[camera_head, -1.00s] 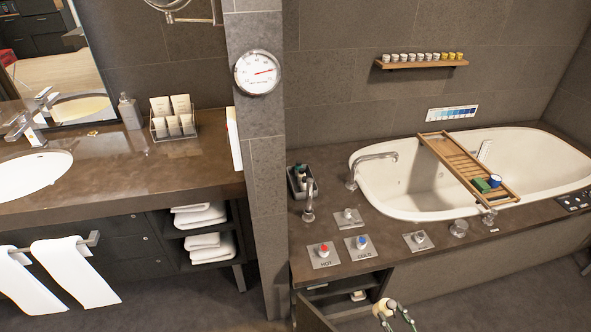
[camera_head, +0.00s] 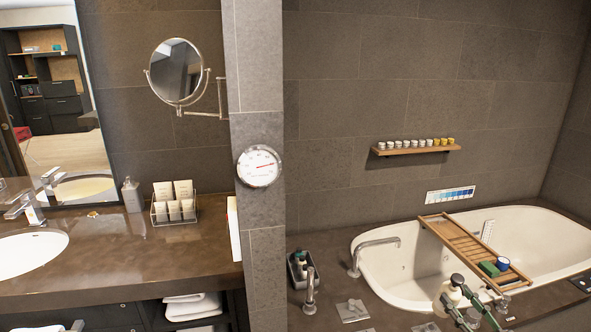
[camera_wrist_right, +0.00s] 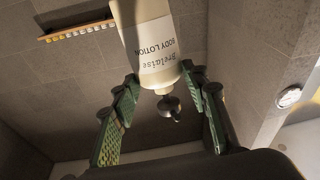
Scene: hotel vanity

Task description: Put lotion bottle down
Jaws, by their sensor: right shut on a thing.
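The lotion bottle (camera_head: 452,294) is cream-white and shows low in the head view, in front of the tub. My right gripper (camera_head: 468,300), with green fingers, is shut on it. In the right wrist view the bottle (camera_wrist_right: 158,65) sits between the fingertips of that gripper (camera_wrist_right: 160,88). Its label reads "Body Lotion" and appears upside down in that picture, as does the room, so the bottle looks roughly upright. Its dark pump (camera_wrist_right: 170,105) shows at the neck. The bottle's base is out of the wrist picture. My left gripper is not in view.
The tub (camera_head: 385,285) has a wooden bath tray (camera_head: 450,238) across it, holding a green item and a blue cup. A dark caddy (camera_head: 300,270) stands left on the deck. The vanity counter (camera_head: 150,255) has bare room in front of its toiletries rack (camera_head: 175,218).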

